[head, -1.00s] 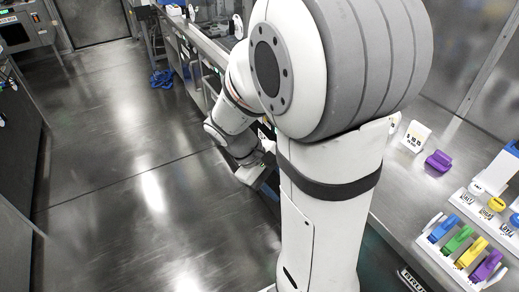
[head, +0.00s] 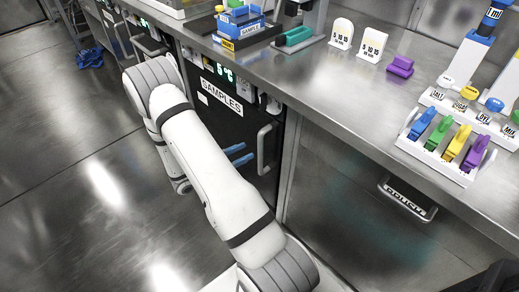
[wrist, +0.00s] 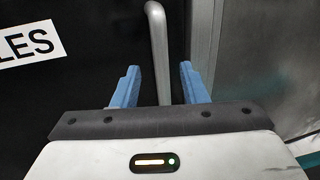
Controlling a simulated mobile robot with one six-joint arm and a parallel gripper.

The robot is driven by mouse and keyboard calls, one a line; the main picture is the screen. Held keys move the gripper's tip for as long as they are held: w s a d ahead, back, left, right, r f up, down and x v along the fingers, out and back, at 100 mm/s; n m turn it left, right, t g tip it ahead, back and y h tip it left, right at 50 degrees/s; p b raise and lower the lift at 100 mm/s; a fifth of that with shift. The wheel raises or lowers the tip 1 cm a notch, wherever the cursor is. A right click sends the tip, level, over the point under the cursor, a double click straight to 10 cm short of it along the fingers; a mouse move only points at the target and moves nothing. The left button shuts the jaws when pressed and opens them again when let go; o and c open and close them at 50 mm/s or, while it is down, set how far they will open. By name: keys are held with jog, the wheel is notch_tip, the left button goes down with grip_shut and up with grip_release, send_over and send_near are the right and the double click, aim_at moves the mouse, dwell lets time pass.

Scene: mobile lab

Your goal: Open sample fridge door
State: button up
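The sample fridge door (head: 217,125) is black with a white SAMPLES label (head: 222,98) and sits under the counter, shut. Its vertical grey handle (head: 262,150) is on the door's right side. In the wrist view the handle (wrist: 157,50) runs down between my two blue fingers. My gripper (head: 239,154) is open, its blue fingers pointing toward the handle from the left in the head view. In the wrist view my gripper (wrist: 158,85) has a finger on each side of the handle, with gaps. Whether the fingers reach around the bar cannot be told.
A green display reading 5°C (head: 224,73) sits above the label. The steel counter (head: 335,90) overhangs the fridge and carries a rack of coloured pipettes (head: 440,150). A drawer handle (head: 408,199) projects at right. Open floor lies at left.

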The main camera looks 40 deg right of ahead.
aim_at(260, 145)
jog(key=d, duration=0.2)
jog(key=d+b, duration=0.1)
jog(key=d, duration=0.2)
jog(key=s+d, duration=0.1)
jog(key=d, duration=0.1)
jog(key=shift+d, duration=0.15)
grip_shut()
dwell(0.4)
